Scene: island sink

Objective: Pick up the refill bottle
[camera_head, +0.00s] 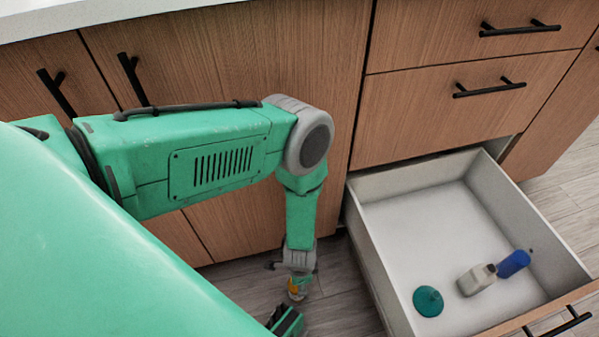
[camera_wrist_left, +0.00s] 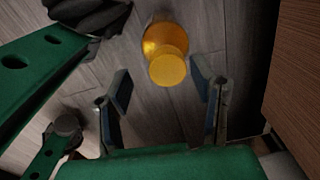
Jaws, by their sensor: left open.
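An orange-yellow bottle-like thing (camera_wrist_left: 166,58) with a round top is on the floor in the left wrist view, probably the refill bottle. It also shows as a small orange patch in the head view (camera_head: 294,290), partly hidden by my gripper. My left gripper (camera_wrist_left: 160,88) is open. Its two fingers are spread to either side below the orange thing in the left wrist view, with nothing visible between them. In the head view, the left gripper (camera_head: 299,275) points down beside the open drawer.
The open white drawer (camera_head: 373,240) holds a pale grey bottle with a blue part (camera_head: 479,279) and a round teal thing (camera_head: 428,301). Wooden cabinet fronts (camera_head: 237,50) with black handles stand behind my arm. Grey plank floor shows between cabinet and drawer.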

